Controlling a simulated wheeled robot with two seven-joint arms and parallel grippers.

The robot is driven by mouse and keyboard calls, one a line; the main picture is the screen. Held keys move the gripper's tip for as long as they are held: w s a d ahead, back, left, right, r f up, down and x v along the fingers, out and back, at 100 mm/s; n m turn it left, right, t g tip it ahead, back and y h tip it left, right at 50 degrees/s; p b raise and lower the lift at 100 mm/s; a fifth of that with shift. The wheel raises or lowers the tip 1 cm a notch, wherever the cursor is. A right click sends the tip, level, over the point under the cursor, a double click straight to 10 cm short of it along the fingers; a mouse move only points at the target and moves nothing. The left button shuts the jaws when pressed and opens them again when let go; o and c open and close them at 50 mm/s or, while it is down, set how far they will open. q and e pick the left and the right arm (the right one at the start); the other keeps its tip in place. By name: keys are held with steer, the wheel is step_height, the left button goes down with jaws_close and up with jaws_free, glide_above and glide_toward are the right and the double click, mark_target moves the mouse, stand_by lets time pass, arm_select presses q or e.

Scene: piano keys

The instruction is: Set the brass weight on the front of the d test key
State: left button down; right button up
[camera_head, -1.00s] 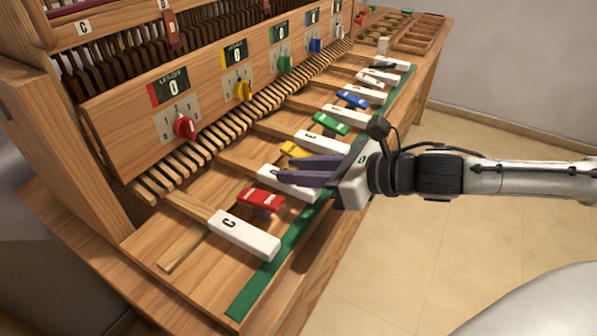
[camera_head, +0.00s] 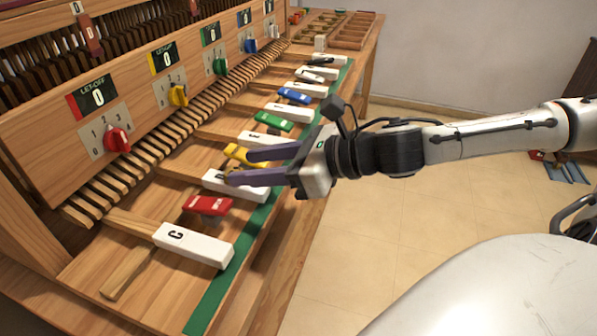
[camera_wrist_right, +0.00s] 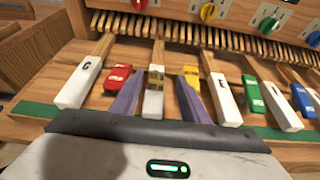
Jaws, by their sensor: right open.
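The D key (camera_head: 222,183) is a white-fronted key between the red key (camera_head: 208,205) and the yellow key (camera_head: 240,155). In the right wrist view, a small brass-coloured block, which looks like the brass weight (camera_wrist_right: 155,78), sits on the D key (camera_wrist_right: 152,103). My right gripper (camera_head: 238,168) is open, with its two purple fingers over the D key. In the wrist view the fingers lie on either side of the key and the block, with gaps between. In the head view the fingers largely hide the block. My left gripper is not in view.
The C key (camera_head: 195,245) lies nearer, and the E key (camera_wrist_right: 222,98) lies beyond the yellow one. A green strip (camera_head: 215,295) runs along the key fronts. A panel with let-off dials (camera_head: 117,139) stands behind. A wooden tray (camera_head: 350,32) sits at the far end.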

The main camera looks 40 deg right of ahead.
steer(key=shift+s+d+f+b, duration=0.1)
steer(key=shift+s+f+b, duration=0.05)
steer(key=shift+s+b, duration=0.65)
steer(key=shift+s+d+r+b, duration=0.35)
steer(key=shift+s+r+b, duration=0.1)
steer(key=shift+b, duration=0.7)
arm_select(q)
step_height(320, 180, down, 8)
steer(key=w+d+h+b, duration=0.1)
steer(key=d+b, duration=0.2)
steer(key=b, duration=0.6)
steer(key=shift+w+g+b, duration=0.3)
arm_select(e)
steer(key=v, duration=0.7)
steer(key=shift+r, duration=0.2)
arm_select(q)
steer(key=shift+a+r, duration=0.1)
arm_select(e)
steer(key=shift+s+r, duration=0.1)
steer(key=shift+r, duration=0.05)
